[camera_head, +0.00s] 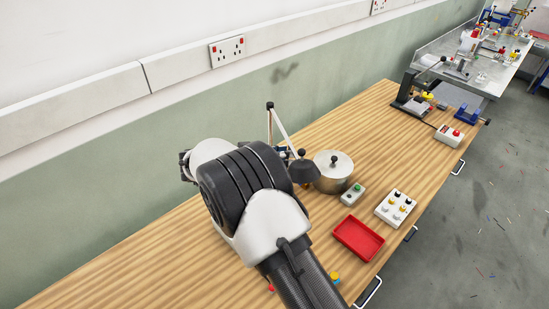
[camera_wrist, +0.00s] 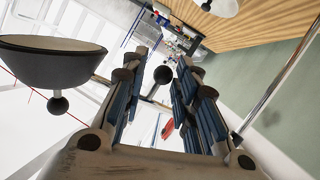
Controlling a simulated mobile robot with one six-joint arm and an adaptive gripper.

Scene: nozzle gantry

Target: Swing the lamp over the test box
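The lamp stands on the bench with an upright post (camera_head: 270,124), a slanting pale arm and a dark cone shade (camera_head: 303,172). In the wrist view the shade (camera_wrist: 45,68) is large at the left, with a ball knob on it. My gripper (camera_wrist: 155,78) has its blue-padded fingers apart. A dark ball on a short stem (camera_wrist: 162,74) shows between them, apparently on the lamp's arm; contact is not clear. A white box with several knobs (camera_head: 395,208), possibly the test box, sits right of the shade.
A lidded metal pot (camera_head: 333,175) stands close beside the shade. A small grey button box (camera_head: 352,195) and a red tray (camera_head: 358,238) are in front. A further fixture (camera_head: 412,97) and a red-button box (camera_head: 448,135) stand farther along. The wall runs behind the bench.

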